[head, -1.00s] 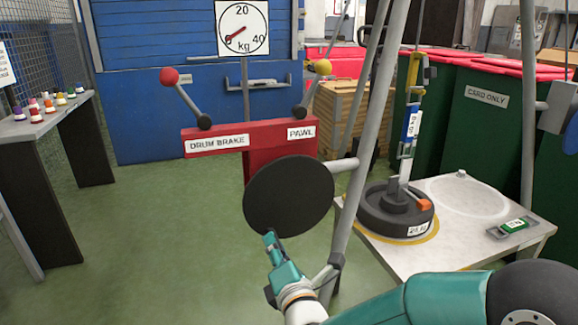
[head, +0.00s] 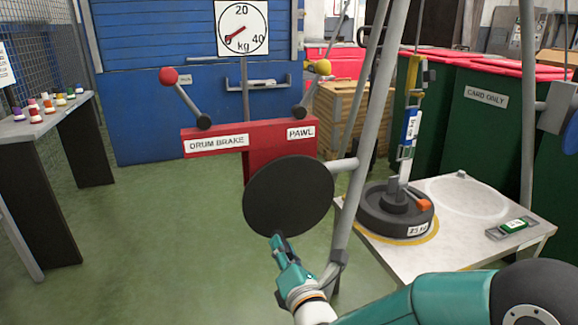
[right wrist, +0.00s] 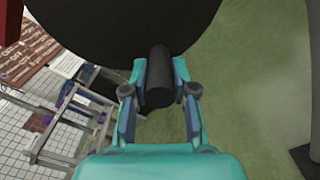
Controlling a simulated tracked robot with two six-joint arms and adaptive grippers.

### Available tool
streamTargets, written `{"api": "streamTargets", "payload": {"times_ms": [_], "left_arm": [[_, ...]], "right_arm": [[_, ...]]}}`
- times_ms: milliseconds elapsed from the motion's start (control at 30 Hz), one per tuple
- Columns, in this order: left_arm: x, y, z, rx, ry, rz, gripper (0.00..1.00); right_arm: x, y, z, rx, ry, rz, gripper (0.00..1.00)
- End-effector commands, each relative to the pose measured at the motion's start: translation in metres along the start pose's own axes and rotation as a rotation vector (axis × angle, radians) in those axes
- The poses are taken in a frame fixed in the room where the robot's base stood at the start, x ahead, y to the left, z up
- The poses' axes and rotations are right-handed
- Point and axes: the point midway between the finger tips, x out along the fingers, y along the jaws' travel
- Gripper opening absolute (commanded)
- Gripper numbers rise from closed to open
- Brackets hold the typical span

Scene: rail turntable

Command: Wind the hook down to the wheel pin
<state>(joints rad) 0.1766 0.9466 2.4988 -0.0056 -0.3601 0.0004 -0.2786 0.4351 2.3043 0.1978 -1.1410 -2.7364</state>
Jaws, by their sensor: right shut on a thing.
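My right gripper (head: 277,238) is at the lower edge of a black crank disc (head: 288,195). In the right wrist view its fingers (right wrist: 158,90) are shut on the disc's dark round handle (right wrist: 158,75). A yellow and blue hanging tackle (head: 411,125) ends in a small hook (head: 405,153) above the black wheel (head: 394,220). A pale upright piece (head: 404,172) stands between hook and wheel hub; I cannot tell whether the hook touches it. An orange piece (head: 424,204) lies on the wheel. My left gripper is out of view.
The wheel rests on a pale table (head: 460,250). A red bracket (head: 230,138) carries the DRUM BRAKE lever with a red knob (head: 169,76) and the PAWL lever with a yellow knob (head: 323,67). The kg dial (head: 242,28) reads near zero. Grey frame legs (head: 365,140) stand beside the disc.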

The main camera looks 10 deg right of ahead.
Motion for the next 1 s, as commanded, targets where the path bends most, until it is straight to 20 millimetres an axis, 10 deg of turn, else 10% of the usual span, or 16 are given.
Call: {"api": "streamTargets", "payload": {"times_ms": [1000], "left_arm": [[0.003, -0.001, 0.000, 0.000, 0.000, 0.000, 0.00]], "right_arm": [[-0.001, -0.022, 0.009, -0.192, 0.003, -0.014, 0.00]]}}
